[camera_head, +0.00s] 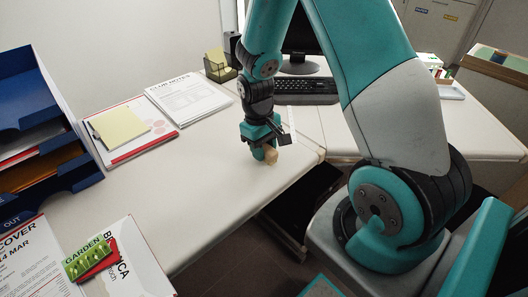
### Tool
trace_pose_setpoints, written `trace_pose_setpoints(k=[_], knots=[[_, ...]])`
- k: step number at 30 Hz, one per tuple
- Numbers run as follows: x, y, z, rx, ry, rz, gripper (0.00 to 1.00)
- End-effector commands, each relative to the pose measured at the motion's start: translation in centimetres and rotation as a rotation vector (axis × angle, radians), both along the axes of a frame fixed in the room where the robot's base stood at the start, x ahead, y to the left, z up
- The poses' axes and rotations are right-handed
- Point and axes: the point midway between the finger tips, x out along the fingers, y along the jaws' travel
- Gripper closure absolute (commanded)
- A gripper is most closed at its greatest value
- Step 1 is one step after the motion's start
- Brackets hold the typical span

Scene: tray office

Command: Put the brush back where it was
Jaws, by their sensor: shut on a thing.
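My gripper (262,148) points down over the front right part of the white desk (215,180). It is shut on the brush (271,157), of which only a small tan end shows below the fingers. The rest of the brush is hidden by the gripper. The tan end is close to the desk top near its right edge; I cannot tell whether it touches the desk.
Blue stacked trays (30,120) stand at the left. A yellow pad (120,127) on papers, a document stack (188,98), a dark note holder (222,73) and a keyboard (305,90) lie behind. Booklets (125,262) lie at front left. The desk middle is clear.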

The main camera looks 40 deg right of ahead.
Motion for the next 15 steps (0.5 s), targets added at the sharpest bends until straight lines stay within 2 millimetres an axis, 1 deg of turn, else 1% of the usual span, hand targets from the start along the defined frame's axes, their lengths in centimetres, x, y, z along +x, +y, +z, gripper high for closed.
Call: trace_pose_setpoints(k=[1,2,8,12,13,14,15], knots=[[-0.03,0.00,-0.76,0.000,0.001,0.000,0.89],[-0.01,-0.01,-0.92,0.000,0.000,0.000,0.89],[0.02,-0.02,-0.89,0.000,-0.001,-0.001,0.89],[-0.01,-0.01,-1.27,0.000,0.000,0.000,0.89],[-0.01,-0.01,-1.28,0.000,0.000,-0.001,0.64],[0.00,-0.01,-1.21,0.000,0.000,0.000,0.57],[0.00,-0.01,-1.20,0.000,0.000,0.000,0.48]])
